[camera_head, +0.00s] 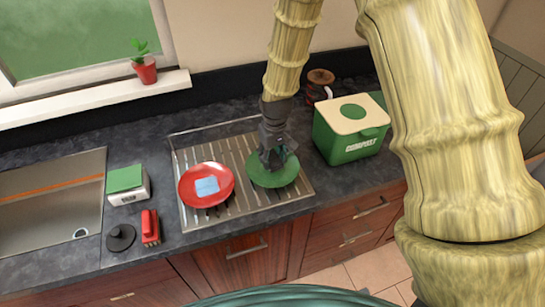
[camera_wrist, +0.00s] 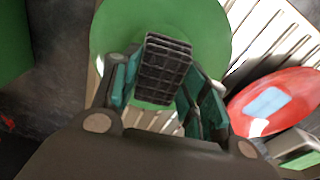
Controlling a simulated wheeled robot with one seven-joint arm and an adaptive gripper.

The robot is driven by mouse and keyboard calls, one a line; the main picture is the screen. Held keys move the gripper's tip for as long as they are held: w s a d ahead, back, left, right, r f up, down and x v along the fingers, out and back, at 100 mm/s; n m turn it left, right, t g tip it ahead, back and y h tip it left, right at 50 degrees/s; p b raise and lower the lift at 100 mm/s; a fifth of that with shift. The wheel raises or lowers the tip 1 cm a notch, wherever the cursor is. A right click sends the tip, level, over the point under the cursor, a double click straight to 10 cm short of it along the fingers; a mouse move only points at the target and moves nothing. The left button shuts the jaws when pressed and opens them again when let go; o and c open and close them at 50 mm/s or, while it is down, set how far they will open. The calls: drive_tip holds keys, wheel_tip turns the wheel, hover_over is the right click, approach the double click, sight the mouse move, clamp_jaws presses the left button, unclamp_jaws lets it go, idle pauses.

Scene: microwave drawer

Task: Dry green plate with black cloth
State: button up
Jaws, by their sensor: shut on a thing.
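The green plate (camera_head: 286,181) lies on the metal drying rack, right of the red plate. It also shows in the wrist view (camera_wrist: 208,22), behind the fingers. My gripper (camera_head: 270,163) points down over the green plate. In the wrist view its teal-lined fingers are shut on a dark, gridded piece, which appears to be the black cloth (camera_wrist: 162,70). The cloth is over the plate; whether it touches the plate is hard to tell. My gripper hides part of the plate in the head view.
A red plate (camera_head: 222,172) with a light blue cloth (camera_head: 206,186) lies close on the left of the rack (camera_head: 180,152). A green compost bin (camera_head: 350,145) stands close on the right. A sink (camera_head: 45,208), a green-topped box (camera_head: 128,188) and a red item (camera_head: 150,226) are farther left.

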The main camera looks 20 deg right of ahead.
drive_tip(key=shift+r+p, duration=1.35)
drive_tip(key=shift+r, duration=0.8)
drive_tip(key=shift+a+f, duration=0.1)
